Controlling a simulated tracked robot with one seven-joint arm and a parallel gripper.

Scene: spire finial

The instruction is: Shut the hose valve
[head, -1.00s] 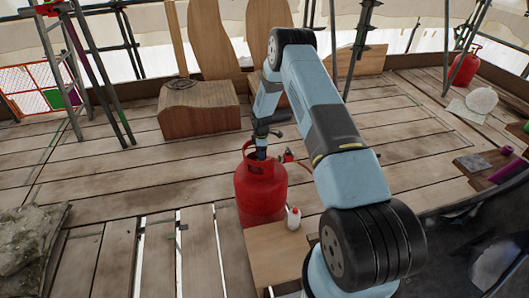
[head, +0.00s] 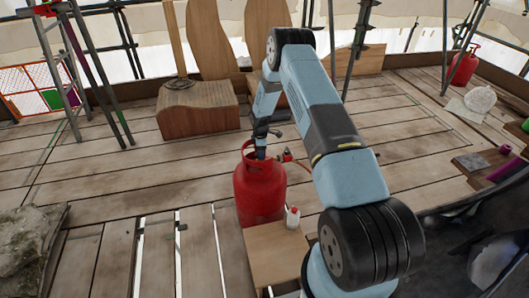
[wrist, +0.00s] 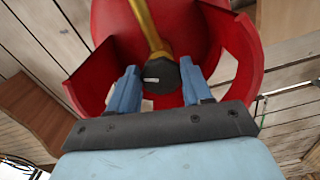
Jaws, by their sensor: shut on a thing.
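A red gas cylinder (head: 260,192) stands upright on the planks, with a raised collar around its top. In the wrist view the red collar (wrist: 88,62) surrounds a black round valve knob (wrist: 162,78) with a white mark on its face. A yellow-brass hose or stem (wrist: 146,22) runs from the knob to the top of the picture. My gripper (head: 261,152) reaches down into the collar from above. In the wrist view its two blue fingers (wrist: 159,80) are shut on the knob, one on each side. In the head view the knob is hidden by the collar and my gripper.
A small white bottle with a red cap (head: 293,217) stands right of the cylinder, by a wooden board (head: 275,250). A red fitting (head: 284,155) shows behind the cylinder. A wooden block (head: 200,110) lies behind. Gaps (head: 178,250) open between planks at front left.

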